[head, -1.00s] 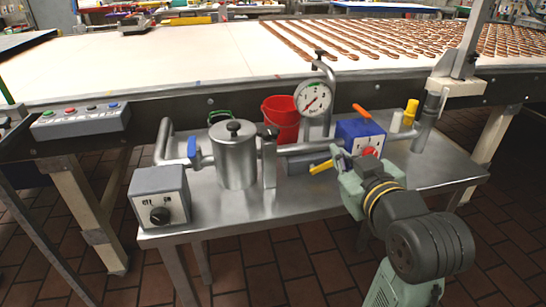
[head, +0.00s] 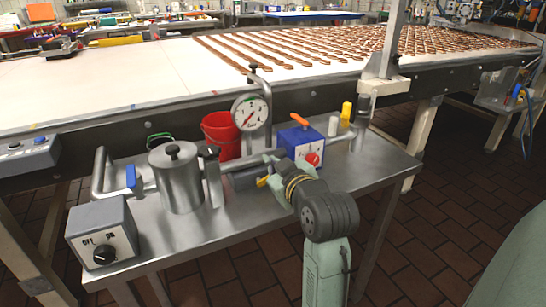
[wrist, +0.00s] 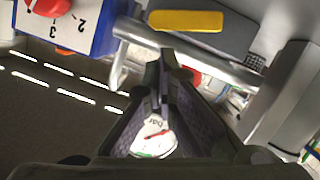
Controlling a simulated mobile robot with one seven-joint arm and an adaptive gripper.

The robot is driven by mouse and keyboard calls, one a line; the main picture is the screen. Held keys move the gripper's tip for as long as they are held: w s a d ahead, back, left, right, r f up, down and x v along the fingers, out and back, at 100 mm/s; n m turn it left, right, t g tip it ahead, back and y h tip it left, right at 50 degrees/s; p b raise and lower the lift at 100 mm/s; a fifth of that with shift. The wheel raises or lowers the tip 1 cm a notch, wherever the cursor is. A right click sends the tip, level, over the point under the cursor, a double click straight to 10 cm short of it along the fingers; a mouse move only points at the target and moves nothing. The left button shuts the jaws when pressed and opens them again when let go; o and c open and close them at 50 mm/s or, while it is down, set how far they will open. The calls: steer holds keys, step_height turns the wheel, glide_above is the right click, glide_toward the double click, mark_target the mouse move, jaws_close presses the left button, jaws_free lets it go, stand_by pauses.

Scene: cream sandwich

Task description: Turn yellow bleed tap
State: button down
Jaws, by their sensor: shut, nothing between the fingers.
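The yellow bleed tap (head: 263,181) is a small flat yellow handle low on the pipework, below the dial gauge and left of my gripper. In the wrist view its yellow bar (wrist: 186,21) lies across the top, just beyond my fingertips. My gripper (wrist: 167,62) is shut and empty, its fingers meeting at the tips and pointing toward the bar. A gap seems to separate the fingertips from the handle; I cannot tell its depth. In the head view my gripper (head: 273,161) is over the bench, partly covering the pipe behind.
A blue box (head: 302,142) with a red knob stands close right of my gripper. The dial gauge (head: 250,112), red bucket (head: 221,135), steel pot (head: 177,177) and grey switch box (head: 101,232) stand on the steel bench (head: 235,228). The front bench surface is clear.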

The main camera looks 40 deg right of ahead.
steer(key=shift+d+f, duration=0.15)
steer(key=shift+f, duration=0.3)
